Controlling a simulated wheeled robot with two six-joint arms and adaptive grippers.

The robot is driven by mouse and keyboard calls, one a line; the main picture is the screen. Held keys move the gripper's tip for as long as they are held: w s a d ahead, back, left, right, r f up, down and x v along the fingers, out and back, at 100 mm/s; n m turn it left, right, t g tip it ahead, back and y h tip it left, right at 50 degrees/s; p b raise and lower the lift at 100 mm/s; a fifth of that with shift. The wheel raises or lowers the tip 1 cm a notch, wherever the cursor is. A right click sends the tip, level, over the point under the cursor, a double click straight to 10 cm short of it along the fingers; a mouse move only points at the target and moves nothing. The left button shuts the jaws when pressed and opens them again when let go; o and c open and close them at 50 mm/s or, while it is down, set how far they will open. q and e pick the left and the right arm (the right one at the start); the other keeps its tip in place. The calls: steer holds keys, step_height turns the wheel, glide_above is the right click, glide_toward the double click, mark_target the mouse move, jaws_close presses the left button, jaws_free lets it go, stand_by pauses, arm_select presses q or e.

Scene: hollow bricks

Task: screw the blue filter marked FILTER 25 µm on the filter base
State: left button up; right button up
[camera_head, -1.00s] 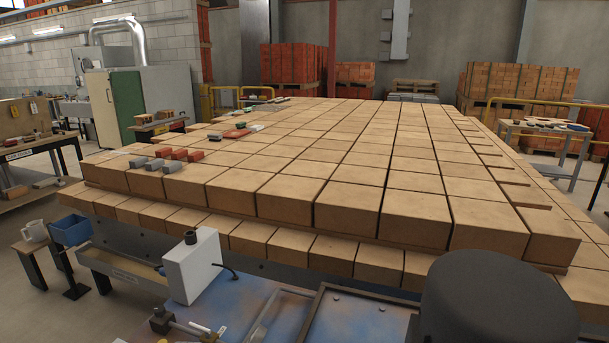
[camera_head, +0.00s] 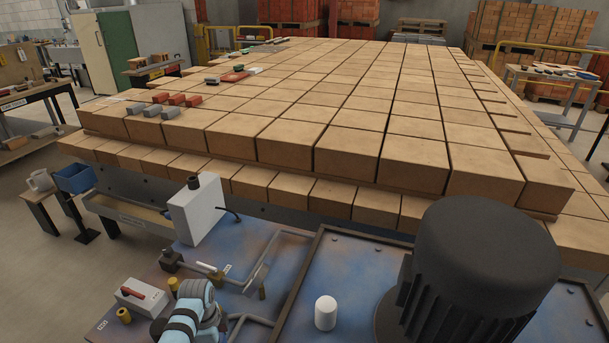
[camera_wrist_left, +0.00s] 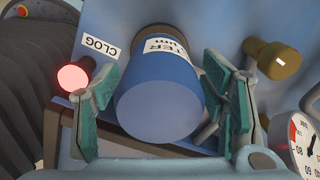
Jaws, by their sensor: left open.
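In the left wrist view the blue filter (camera_wrist_left: 158,105) fills the middle, its round end towards the camera. Its white label shows only "TER" and "µm"; the rest is out of sight. My left gripper (camera_wrist_left: 160,68) is open, with one green-padded finger on each side of the filter. Whether either pad touches it, I cannot tell. The filter base is not clearly seen, so I cannot tell whether the filter sits on it. In the head view part of my left arm shows at the bottom, its gripper not visible. My right gripper is not in view.
Close around the filter are a lit red lamp (camera_wrist_left: 74,78) beside a CLOG label (camera_wrist_left: 98,48), a brass fitting (camera_wrist_left: 272,58) and a gauge (camera_wrist_left: 306,140). In the head view a black ribbed cylinder (camera_head: 485,255), a white box (camera_head: 196,210) and a white cap (camera_head: 325,313) stand near the bricks.

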arm_select(q)
steer(key=n+p, duration=0.1)
steer(key=n, duration=0.5)
steer(key=shift+r, duration=0.1)
steer(key=n, duration=0.5)
steer(key=shift+n+p, duration=0.3)
steer(key=shift+p, duration=0.05)
steer(key=c, duration=1.3)
steer(key=m, duration=0.6)
steer(key=shift+m, duration=0.4)
steer(key=m, duration=0.7)
steer(key=shift+m, duration=0.3)
steer(key=shift+m+p, duration=0.3)
steer(key=shift+m, duration=2.6)
